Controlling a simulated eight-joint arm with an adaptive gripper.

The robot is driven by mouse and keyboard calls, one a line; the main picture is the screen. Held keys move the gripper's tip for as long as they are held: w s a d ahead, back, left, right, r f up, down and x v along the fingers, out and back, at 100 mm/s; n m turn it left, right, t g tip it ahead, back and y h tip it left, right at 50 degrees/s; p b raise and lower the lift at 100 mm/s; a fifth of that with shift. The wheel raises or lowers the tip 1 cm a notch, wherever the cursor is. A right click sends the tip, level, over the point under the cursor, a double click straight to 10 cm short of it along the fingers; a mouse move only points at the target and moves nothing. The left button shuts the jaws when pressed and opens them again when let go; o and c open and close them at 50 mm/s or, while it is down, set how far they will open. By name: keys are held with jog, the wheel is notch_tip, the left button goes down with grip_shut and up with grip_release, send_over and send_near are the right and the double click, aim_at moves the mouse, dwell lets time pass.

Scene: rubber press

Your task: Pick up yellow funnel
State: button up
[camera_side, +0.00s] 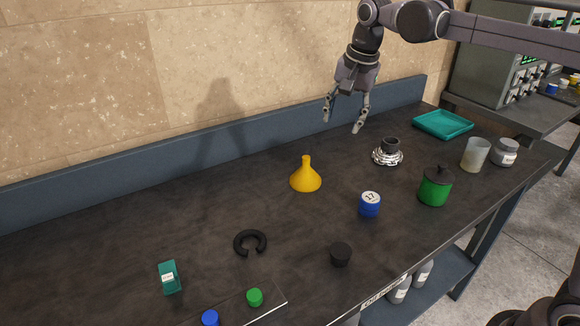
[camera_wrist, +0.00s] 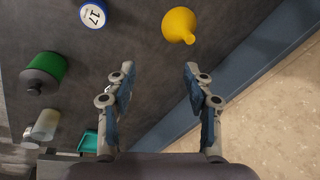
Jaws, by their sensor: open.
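The yellow funnel (camera_side: 305,178) stands on the dark bench with its wide mouth down and its spout up. It also shows at the top of the wrist view (camera_wrist: 179,24), beyond my fingertips and a little right of the middle between them. My gripper (camera_side: 346,116) is open and empty, raised above the bench near the back ledge, to the right of the funnel in the side view. In the wrist view both fingers of my gripper (camera_wrist: 159,70) are spread apart with nothing between them.
A blue jar marked 17 (camera_side: 369,205), a silver part with a black top (camera_side: 388,152) and a green lidded pot (camera_side: 435,188) stand to the right. A black open ring (camera_side: 250,242) lies in front. A raised ledge (camera_side: 228,138) runs along the back wall. Bench around the funnel is clear.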

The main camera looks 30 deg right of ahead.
aim_at(306, 157)
jog(key=shift+w+a+f+m+g, duration=0.4)
jog(key=shift+w+f+m, duration=0.7)
jog(key=shift+w+f, duration=0.6)
jog(key=shift+w+a+f+m+g, duration=0.25)
jog(key=shift+w+f+m+g, duration=0.2)
jog(key=shift+w+f+m, duration=0.95)
jog(key=shift+w+a+f+m+g, duration=0.4)
jog(key=shift+w+f+m, duration=0.4)
jog(key=shift+w+f, duration=1.15)
jog(key=shift+s+a+f, duration=0.1)
jog(key=shift+a+f, duration=0.05)
jog(key=shift+f, duration=0.8)
jog(key=shift+s+a+f, duration=0.15)
jog(key=shift+f, duration=0.8)
jog(key=shift+s+a+f, duration=0.1)
jog(key=shift+a+f, duration=0.05)
jog(key=shift+f, duration=0.8)
grip_shut()
